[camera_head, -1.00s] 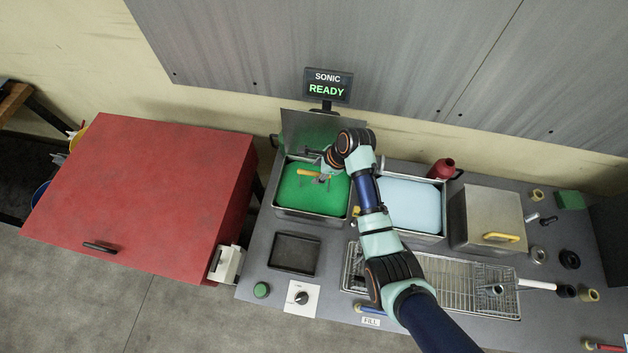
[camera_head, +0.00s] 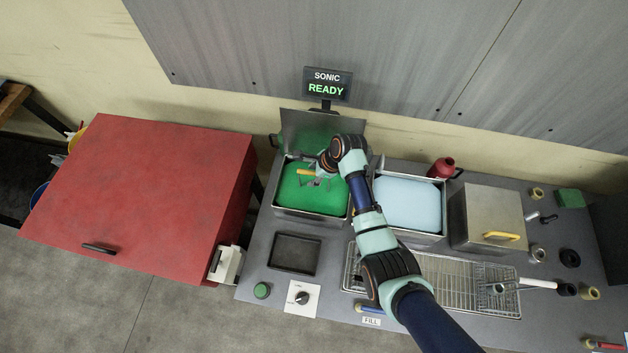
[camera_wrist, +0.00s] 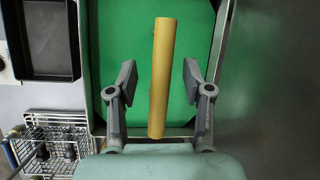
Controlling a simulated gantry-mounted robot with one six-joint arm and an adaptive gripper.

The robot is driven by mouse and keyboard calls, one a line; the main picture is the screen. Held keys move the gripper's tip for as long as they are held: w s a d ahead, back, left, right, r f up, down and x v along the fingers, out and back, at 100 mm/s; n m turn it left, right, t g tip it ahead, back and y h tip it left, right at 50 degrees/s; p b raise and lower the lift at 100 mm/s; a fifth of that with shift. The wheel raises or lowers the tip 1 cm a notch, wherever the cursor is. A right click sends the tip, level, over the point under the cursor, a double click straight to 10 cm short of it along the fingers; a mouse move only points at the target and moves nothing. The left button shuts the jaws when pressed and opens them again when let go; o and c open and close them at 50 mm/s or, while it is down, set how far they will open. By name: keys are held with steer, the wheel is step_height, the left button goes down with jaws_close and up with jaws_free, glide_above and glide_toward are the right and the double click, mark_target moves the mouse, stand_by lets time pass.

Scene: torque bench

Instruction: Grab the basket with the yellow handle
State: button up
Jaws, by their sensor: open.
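The yellow handle (camera_head: 309,172) stands out over the green-filled tank (camera_head: 312,212) at the left of the bench. In the wrist view the yellow handle (camera_wrist: 160,75) is a long bar lying between my two open fingers, with a gap on each side. My gripper (camera_wrist: 158,88) is open and holds nothing; in the head view my gripper (camera_head: 322,172) is above the tank at the handle's right end. The basket's body is not visible; only its handle shows over the green surface.
The tank's raised lid (camera_head: 322,133) stands behind it. A pale blue tank (camera_head: 408,204) is to the right, then a metal box with a yellow handle (camera_head: 486,215). A wire rack (camera_head: 450,275) and a black tray (camera_head: 295,254) lie in front. A screen (camera_head: 328,85) reads READY.

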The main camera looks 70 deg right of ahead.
steer(key=shift+c, duration=0.4)
jaws_close()
steer(key=shift+r, duration=0.15)
